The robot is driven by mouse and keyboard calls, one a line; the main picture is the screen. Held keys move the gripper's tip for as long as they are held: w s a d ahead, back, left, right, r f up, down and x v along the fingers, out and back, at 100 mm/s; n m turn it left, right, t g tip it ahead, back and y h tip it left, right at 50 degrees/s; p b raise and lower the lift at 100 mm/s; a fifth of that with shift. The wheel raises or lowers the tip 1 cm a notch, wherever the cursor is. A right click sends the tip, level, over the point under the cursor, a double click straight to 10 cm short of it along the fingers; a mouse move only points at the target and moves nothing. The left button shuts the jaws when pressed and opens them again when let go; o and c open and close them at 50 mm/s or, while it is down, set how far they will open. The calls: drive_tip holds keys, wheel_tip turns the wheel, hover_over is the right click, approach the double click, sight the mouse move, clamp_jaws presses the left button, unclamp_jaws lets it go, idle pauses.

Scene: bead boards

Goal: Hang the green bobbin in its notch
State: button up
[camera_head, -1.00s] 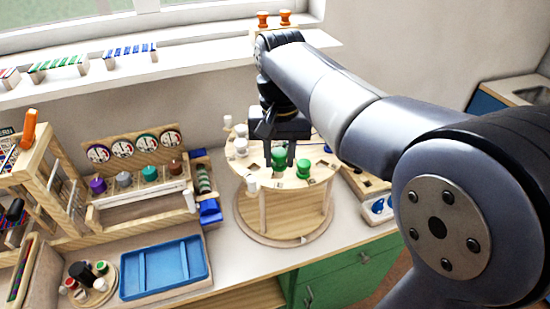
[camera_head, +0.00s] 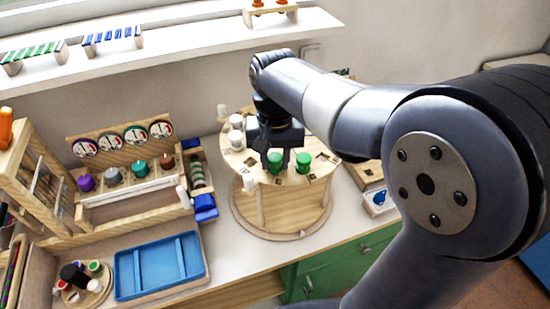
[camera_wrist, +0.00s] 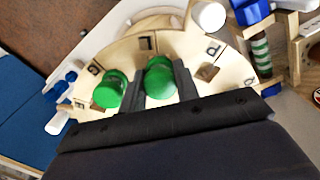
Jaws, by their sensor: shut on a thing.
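Two green bobbins are at the round wooden stand (camera_head: 240,163), whose top has notches around its rim. My gripper (camera_head: 272,151) points down over the stand and is shut on the left green bobbin (camera_head: 274,164). In the wrist view, this held bobbin (camera_wrist: 160,80) sits between the two dark fingers. The other green bobbin (camera_head: 303,162) stands just right of it in the head view, apart from the fingers; it also shows in the wrist view (camera_wrist: 109,91). I cannot tell whether the held bobbin touches the stand.
Several white bobbins (camera_head: 236,139) line the left side of the stand. A rack with dials (camera_head: 122,146) and coloured bobbins stands to the left. A blue tray (camera_head: 158,268) lies at the front left. A wooden box with a blue part (camera_head: 378,197) is close on the right.

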sight(275, 157)
drive_tip(key=shift+f, duration=0.15)
drive_tip(key=shift+f, duration=0.1)
drive_tip(key=o, duration=1)
wheel_tip(275, 157, up, 12)
drive_tip(key=shift+r, duration=0.1)
idle(0.5)
